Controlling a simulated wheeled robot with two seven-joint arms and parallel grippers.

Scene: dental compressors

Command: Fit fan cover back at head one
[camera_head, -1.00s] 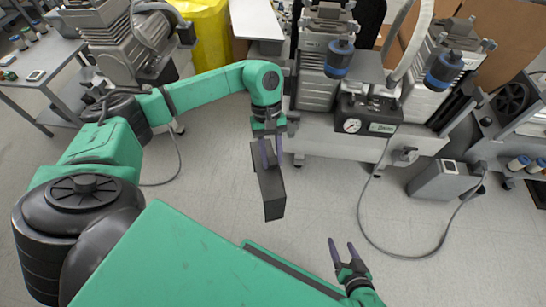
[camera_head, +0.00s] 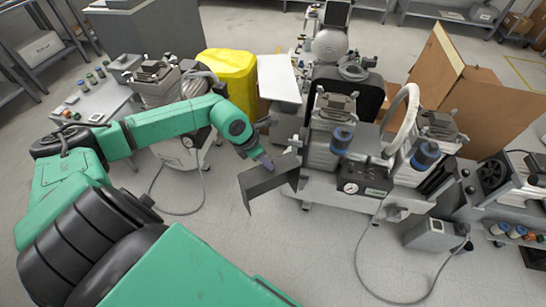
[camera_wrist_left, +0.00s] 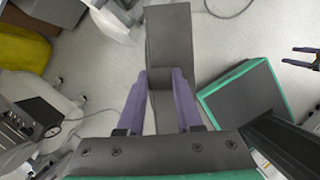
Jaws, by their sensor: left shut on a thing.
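The dark grey fan cover (camera_head: 262,187), a bent box-like panel, is held in the air by my left gripper (camera_head: 267,163), to the left of the two-headed compressor. In the left wrist view the purple fingers (camera_wrist_left: 163,92) are shut on the cover (camera_wrist_left: 169,40), which extends away from them. The compressor carries a left head (camera_head: 322,152) and a right head (camera_head: 408,168), each with a blue-banded filter; which is head one I cannot tell. The cover's right end is close to the left head; contact is unclear. My right gripper (camera_wrist_left: 299,57) shows open and empty in the left wrist view.
A pressure gauge (camera_head: 350,188) sits at the compressor's front. A grey box (camera_head: 433,235) with a cable stands on the floor to its right.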

